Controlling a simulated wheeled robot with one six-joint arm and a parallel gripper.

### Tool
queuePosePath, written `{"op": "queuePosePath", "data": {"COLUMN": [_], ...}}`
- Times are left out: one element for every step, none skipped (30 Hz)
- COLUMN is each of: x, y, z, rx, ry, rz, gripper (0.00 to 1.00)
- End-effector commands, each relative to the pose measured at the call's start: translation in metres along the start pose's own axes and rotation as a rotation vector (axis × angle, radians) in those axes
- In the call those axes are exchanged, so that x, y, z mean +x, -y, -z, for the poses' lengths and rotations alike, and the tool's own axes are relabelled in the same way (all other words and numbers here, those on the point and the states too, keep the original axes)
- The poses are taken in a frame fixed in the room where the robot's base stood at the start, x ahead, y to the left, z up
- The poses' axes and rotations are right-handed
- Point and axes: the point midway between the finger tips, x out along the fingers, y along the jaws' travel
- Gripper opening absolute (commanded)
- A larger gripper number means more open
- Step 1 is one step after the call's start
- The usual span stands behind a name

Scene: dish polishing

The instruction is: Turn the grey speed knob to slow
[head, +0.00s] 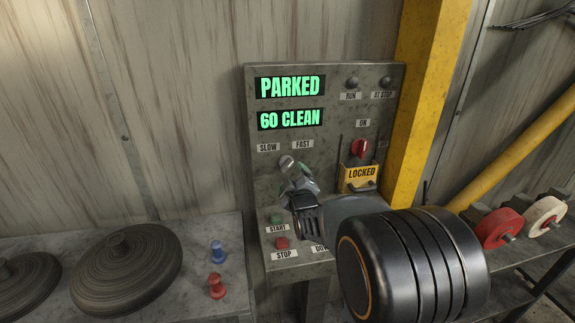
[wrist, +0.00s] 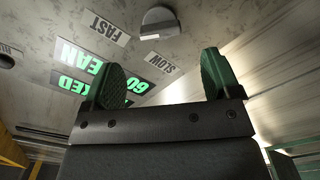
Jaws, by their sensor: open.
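The grey speed knob (head: 286,161) is on the control panel, just below the SLOW label (head: 268,147) and the FAST label (head: 303,144). I cannot tell clearly which label it points to. In the wrist view the knob (wrist: 160,21) shows at the top, beyond my fingertips, with the labels turned over. My gripper (head: 300,176) is close below and right of the knob in the head view. In the wrist view my gripper (wrist: 164,72) has its two green-padded fingers spread, with nothing between them. The knob is apart from both fingers.
The panel's displays (head: 290,103) read PARKED and 60 CLEAN. A red switch (head: 360,148) sits above a yellow LOCKED tag (head: 361,174). Green START (head: 277,219) and red STOP (head: 282,243) buttons lie below. A ridged disc (head: 125,268) rests on the left bench.

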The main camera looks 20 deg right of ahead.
Motion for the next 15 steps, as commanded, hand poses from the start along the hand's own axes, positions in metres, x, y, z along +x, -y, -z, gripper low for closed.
{"op": "queuePosePath", "data": {"x": [0.011, 0.016, 0.023, 0.029, 0.034, 0.04, 0.044, 0.049, 0.054, 0.057, 0.06, 0.064, 0.067, 0.069, 0.071], "y": [-0.001, -0.001, -0.001, -0.001, -0.001, -0.001, -0.001, -0.001, -0.001, -0.001, -0.001, -0.001, -0.001, -0.001, -0.001], "z": [0.001, 0.001, 0.001, 0.001, 0.001, 0.001, 0.001, 0.001, 0.001, 0.001, 0.001, 0.001, 0.001, 0.001, 0.001], "rx": [0.0, 0.001, 0.001, 0.001, 0.001, 0.001, 0.001, 0.001, 0.001, 0.001, 0.001, 0.001, 0.001, 0.001, 0.001], "ry": [0.002, 0.001, 0.001, 0.002, 0.001, 0.001, 0.001, 0.001, 0.001, 0.001, 0.0, 0.001, 0.0, 0.0, 0.0], "rz": [0.002, 0.002, 0.002, 0.002, 0.001, 0.002, 0.002, 0.002, 0.001, 0.001, 0.001, 0.001, 0.001, 0.001, 0.001], "gripper": [0.83, 0.83, 0.83, 0.83, 0.83, 0.83, 0.83, 0.83, 0.83, 0.83, 0.83, 0.83, 0.83, 0.83, 0.83]}}
